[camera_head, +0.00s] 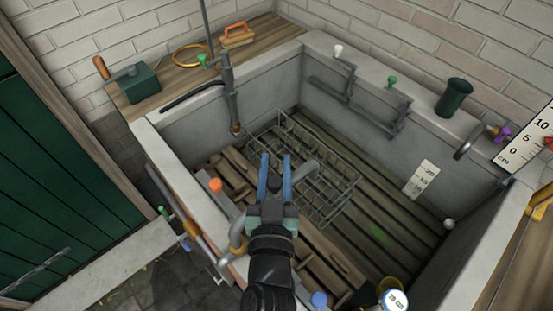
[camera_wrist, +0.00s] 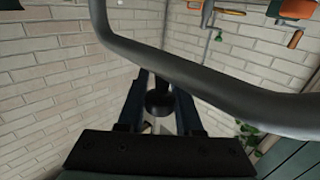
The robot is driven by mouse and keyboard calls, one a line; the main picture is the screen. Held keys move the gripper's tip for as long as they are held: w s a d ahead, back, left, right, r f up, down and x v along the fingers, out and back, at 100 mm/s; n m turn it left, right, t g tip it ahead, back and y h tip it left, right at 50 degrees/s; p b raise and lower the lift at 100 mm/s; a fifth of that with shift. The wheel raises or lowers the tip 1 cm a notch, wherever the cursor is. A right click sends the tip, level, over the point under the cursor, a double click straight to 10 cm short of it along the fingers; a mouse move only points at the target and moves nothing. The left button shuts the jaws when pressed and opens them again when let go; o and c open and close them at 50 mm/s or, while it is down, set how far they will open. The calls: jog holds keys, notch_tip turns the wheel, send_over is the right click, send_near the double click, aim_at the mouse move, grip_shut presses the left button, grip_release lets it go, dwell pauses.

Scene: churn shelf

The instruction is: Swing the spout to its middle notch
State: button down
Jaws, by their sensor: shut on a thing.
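A grey curved pipe, which looks like the spout (camera_head: 238,228), rises at the near wall of the stone trough. It passes by my gripper (camera_head: 275,160), and a bent end shows just right of the blue fingers. In the wrist view a thick dark pipe (camera_wrist: 215,85) crosses close in front of the camera. My gripper also shows there (camera_wrist: 158,82), its two fingers on either side of a dark round knob (camera_wrist: 158,102). The fingers are shut on this knob; I cannot tell how it joins the pipe. No notches can be made out.
A wire basket (camera_head: 325,190) hangs in the trough (camera_head: 300,50) beyond my gripper. An orange knob (camera_head: 215,185) is left of it. A blue knob (camera_head: 319,299) and a round gauge (camera_head: 396,299) are at the front right. Slatted floor is open at right.

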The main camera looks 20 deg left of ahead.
dwell(0.5)
jog(key=c, duration=0.6)
grip_release()
jog(key=b+v, duration=0.4)
jog(key=v, duration=0.9)
jog(key=shift+b, duration=0.35)
